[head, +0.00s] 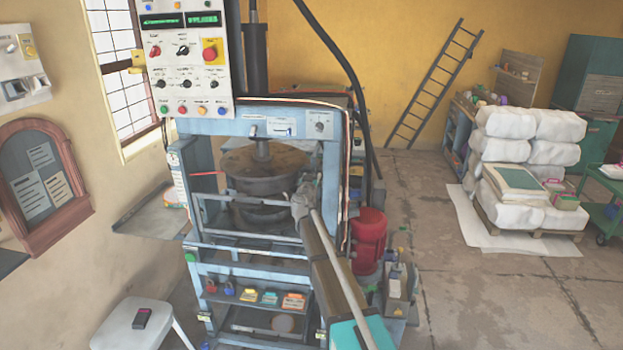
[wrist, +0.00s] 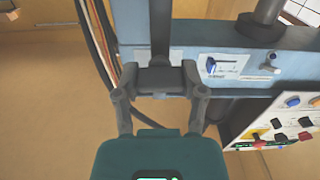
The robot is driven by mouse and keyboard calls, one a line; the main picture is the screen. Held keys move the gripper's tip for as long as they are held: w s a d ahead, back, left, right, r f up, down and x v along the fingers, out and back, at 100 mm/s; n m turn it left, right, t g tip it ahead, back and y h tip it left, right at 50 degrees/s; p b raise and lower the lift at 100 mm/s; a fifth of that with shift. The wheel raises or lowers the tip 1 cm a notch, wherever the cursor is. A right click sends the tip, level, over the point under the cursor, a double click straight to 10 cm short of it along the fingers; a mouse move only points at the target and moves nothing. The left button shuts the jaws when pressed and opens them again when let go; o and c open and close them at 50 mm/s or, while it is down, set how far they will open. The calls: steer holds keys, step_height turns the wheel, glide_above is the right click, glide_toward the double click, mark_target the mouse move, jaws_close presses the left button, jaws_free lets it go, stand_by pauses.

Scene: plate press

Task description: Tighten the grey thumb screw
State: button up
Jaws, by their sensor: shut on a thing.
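In the wrist view my gripper (wrist: 159,92) has its two grey fingers closed on the sides of a dark grey block, which looks like the head of the grey thumb screw (wrist: 160,78). A dark grey shaft runs from this block to the top edge of that picture. In the head view my gripper (head: 301,200) is at the front right of the blue press (head: 325,160), beside the round dark platens (head: 262,165). My arm hides the contact there, and I cannot make out the screw in that view.
A control panel (head: 187,60) hangs at the upper left of the press. A red motor (head: 368,240) stands to its right. Several small items lie on the lower shelf (head: 250,310). A white stool (head: 135,325) is at the front left.

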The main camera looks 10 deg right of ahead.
steer(key=shift+m, duration=0.5)
steer(key=o, duration=1.2)
steer(key=shift+c, duration=0.2)
steer(key=shift+s, duration=0.1)
steer(key=v, duration=1.1)
steer(key=shift+s, duration=0.35)
steer(key=shift+a, duration=0.15)
